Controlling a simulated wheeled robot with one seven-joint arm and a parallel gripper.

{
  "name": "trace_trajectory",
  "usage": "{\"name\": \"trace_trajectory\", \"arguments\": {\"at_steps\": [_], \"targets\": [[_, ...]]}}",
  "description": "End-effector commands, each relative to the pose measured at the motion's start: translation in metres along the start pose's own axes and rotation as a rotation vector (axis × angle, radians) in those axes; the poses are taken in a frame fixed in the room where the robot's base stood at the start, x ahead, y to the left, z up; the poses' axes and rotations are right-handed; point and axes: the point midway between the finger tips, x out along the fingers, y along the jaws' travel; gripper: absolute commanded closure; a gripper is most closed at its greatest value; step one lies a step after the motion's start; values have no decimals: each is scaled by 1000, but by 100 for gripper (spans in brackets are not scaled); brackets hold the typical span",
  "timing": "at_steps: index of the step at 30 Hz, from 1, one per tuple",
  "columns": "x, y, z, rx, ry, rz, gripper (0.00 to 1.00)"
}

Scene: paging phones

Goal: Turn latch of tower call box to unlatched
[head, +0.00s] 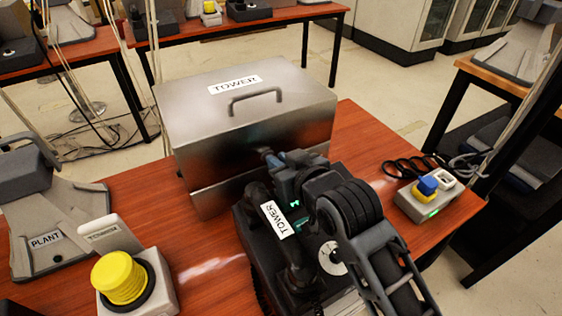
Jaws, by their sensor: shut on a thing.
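The tower call box (215,125) is a grey metal box with a closed lid, a handle on top and a TOWER label. It stands on the red-brown table in the middle of the head view. My gripper (268,157) is at the front face of the box, near the seam between lid and base, and is shut on the latch there. The fingers and wrist cover the latch, so its turn angle cannot be told.
A black telephone (252,238) labelled TOWER sits under and beside my arm. A yellow button unit (122,278) and a PLANT phone (52,225) stand at the left. Bare tabletop (362,145) shows right of the box.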

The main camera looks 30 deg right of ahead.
Motion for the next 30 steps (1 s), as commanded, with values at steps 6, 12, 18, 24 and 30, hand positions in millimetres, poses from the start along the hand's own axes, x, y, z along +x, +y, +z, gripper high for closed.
{"name": "trace_trajectory", "arguments": {"at_steps": [6, 12, 18, 24, 30], "targets": [[0, 0, 0, 7, 0, -2, 100], [0, 2, -1, 59, 0, -24, 100], [0, 7, 0, 180, -1, -72, 100], [1, 13, 2, 349, 1, -142, 100], [3, 19, 6, 525, 1, -215, 100]]}}
